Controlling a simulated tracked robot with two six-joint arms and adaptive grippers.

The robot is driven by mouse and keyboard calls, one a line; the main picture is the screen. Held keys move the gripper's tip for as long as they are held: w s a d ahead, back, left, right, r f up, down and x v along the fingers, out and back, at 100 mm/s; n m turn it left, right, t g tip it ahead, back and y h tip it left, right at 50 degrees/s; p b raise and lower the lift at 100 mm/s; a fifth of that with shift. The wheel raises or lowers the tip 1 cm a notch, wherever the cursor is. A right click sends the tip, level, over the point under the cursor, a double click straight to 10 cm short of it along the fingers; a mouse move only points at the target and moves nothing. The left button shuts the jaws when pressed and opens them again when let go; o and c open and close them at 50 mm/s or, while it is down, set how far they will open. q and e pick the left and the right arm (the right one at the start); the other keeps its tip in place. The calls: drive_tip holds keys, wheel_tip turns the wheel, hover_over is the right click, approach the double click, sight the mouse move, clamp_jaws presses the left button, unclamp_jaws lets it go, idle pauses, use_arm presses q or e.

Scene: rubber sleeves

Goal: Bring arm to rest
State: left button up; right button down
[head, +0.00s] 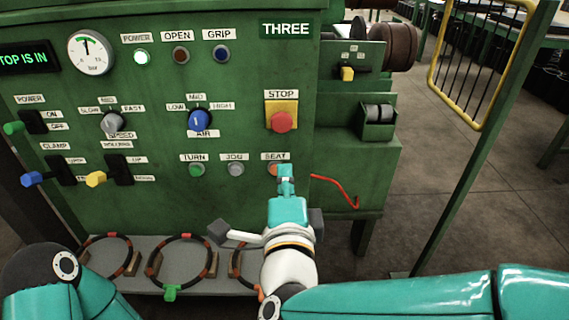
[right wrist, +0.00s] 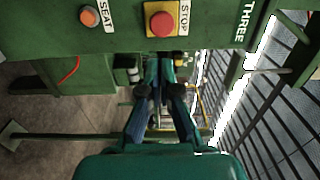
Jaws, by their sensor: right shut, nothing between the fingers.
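My right gripper (head: 286,172) is shut and empty, in front of the green control panel (head: 240,95). In the head view its tip overlaps the orange SEAT button (head: 273,170) and hides part of it. In the right wrist view the fingers (right wrist: 160,65) lie together, and the SEAT button (right wrist: 88,16) is clear of them, up and to the left. The red STOP button (head: 281,121) is above the gripper in the head view. My left arm (head: 60,295) shows at the lower left; its gripper is out of view.
A shelf (head: 200,290) below the panel holds several ringed sleeves (head: 180,258). A red hooked rod (head: 337,186) sticks out right of the gripper. A yellow-framed guard (head: 480,125) stands at the right. Bare floor (head: 490,215) lies between the machine and guard post.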

drive_tip(key=shift+s, duration=0.1)
idle(0.4)
drive_tip(key=w+d+f+g+h, duration=0.25)
drive_tip(key=d+f, duration=0.55)
drive_tip(key=f, duration=0.4)
drive_tip(key=w+d+f+g+h, duration=0.1)
drive_tip(key=w+d+f+g, duration=0.2)
drive_tip(key=d+f, duration=0.7)
drive_tip(key=s+a+f+n+g+y, duration=0.1)
drive_tip(key=s+f+n+g+y, duration=0.15)
drive_tip(key=s+f, duration=0.45)
drive_tip(key=s+a+f+n+g+y, duration=0.1)
drive_tip(key=s+f+n+g, duration=0.15)
drive_tip(key=f, duration=0.85)
drive_tip(key=s+a+f+n+g+y, duration=0.2)
drive_tip(key=s+f+n+g, duration=0.15)
drive_tip(key=f, duration=0.55)
drive_tip(key=s+a+n+g+y+p, duration=0.1)
drive_tip(key=s+a+n+g+y, duration=0.2)
drive_tip(key=s+a+n, duration=0.45)
wheel_tip(320, 180, up, 22)
drive_tip(key=s+d+p, duration=0.1)
drive_tip(key=s+p, duration=0.1)
drive_tip(key=p, duration=2)
drive_tip(key=shift+s+d+r+n+p, duration=0.25)
drive_tip(key=shift+s+d+n+p, duration=0.05)
drive_tip(key=shift+d+p, duration=0.05)
